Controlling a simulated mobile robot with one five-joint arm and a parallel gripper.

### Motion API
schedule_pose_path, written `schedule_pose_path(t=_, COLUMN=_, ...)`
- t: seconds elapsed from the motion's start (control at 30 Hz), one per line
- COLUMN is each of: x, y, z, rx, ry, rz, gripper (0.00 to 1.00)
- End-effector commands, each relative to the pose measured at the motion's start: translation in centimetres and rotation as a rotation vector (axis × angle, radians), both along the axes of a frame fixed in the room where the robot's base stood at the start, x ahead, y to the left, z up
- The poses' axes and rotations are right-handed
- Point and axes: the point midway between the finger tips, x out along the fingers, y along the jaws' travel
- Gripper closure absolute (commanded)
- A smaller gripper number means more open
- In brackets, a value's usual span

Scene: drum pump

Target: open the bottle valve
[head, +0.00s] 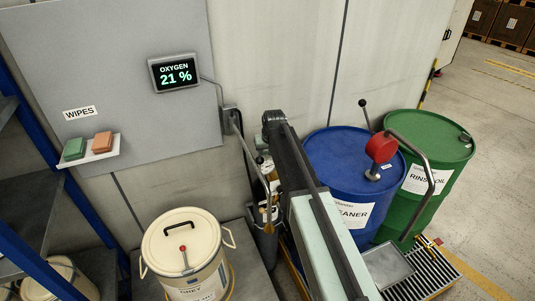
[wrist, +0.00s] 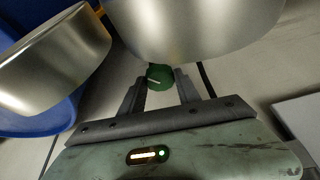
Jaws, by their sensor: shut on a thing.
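In the wrist view my gripper (wrist: 160,90) has its two dark fingers closed around a small round green knob (wrist: 159,76) with a pale line on it. I take this knob for the bottle valve. A large pale metallic rounded body (wrist: 190,25) fills the top of the wrist view just beyond the knob. I cannot tell from its visible part whether it is the bottle. In the head view my arm covers the area in front of the wall, and my fingertips and the knob are hidden there.
In the head view a blue drum (head: 345,155) with a red pump head (head: 381,147) and a green drum (head: 432,150) stand right of my arm. A cream lidded drum (head: 188,245) stands left. A wall display (head: 175,73) reads oxygen 21 %. Open floor lies far right.

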Motion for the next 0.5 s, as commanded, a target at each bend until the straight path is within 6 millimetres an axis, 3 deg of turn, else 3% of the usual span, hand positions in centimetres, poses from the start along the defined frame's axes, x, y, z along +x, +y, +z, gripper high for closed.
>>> schedule_pose_path(t=0.5, x=-0.01, y=0.13, z=-0.01, rx=0.000, ry=0.000, rz=-0.135, gripper=1.00)
